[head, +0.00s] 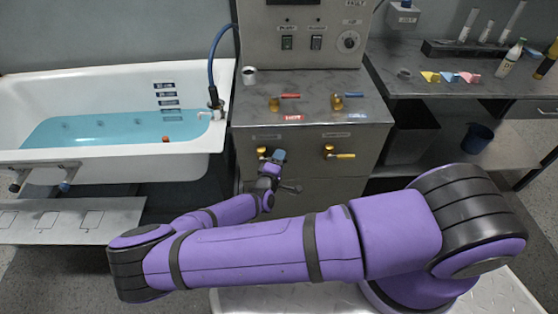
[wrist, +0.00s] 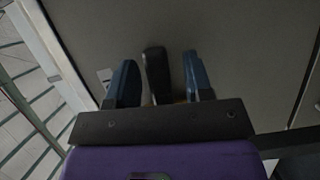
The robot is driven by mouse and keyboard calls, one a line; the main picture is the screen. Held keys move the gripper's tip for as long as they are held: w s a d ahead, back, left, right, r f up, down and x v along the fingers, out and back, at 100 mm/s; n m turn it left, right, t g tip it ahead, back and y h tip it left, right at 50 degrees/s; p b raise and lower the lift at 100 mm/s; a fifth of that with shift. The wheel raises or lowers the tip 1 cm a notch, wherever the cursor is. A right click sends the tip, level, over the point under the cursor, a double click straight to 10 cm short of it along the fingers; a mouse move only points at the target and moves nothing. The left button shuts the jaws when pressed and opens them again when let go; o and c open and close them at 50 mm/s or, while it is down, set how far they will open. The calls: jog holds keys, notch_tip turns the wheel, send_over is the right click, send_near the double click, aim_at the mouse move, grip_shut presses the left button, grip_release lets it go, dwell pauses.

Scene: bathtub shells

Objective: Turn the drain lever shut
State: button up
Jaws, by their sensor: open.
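Two brass valves sit on the front of the grey cabinet. The left valve (head: 262,151) is partly hidden by my gripper. The right valve has a yellow lever (head: 344,155) pointing right. The small labels above them are too small to read, so I cannot tell from lettering which is the drain. My gripper (head: 277,156) is at the left valve. In the wrist view, its blue fingers (wrist: 158,85) are open, one on each side of a dark lever handle (wrist: 155,72). Gaps show on both sides of the handle, wider on the right. The valve body behind is mostly hidden there.
A white bathtub (head: 190,150) with blue water stands left. A bench (head: 420,85) with bottles and a blue bucket (head: 477,137) are at right.

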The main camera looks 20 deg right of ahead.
grip_shut()
jog(key=shift+r+n, duration=0.25)
jog(key=shift+n, duration=0.15)
grip_release()
